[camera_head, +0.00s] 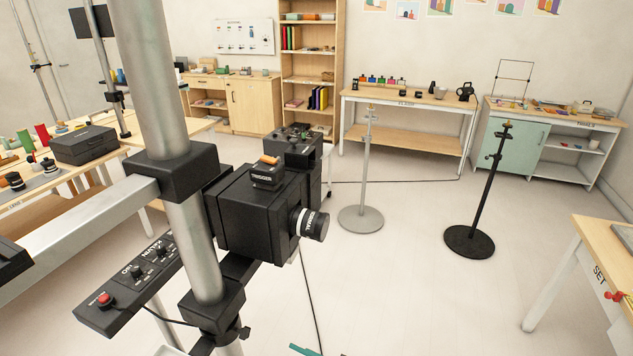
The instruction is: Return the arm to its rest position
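No part that I can clearly make out as my arm or my gripper shows in the head view. A small teal piece (304,350) shows at the bottom edge, cut off by the frame; I cannot tell what it belongs to. Whether my gripper holds anything is hidden.
A black box camera (255,215) on a thick metal post (150,75) stands close in front, with a control panel (130,285) low left. Two stands, grey (361,218) and black (470,242), rise from open floor. A SET table (600,250) is at right; benches line the back.

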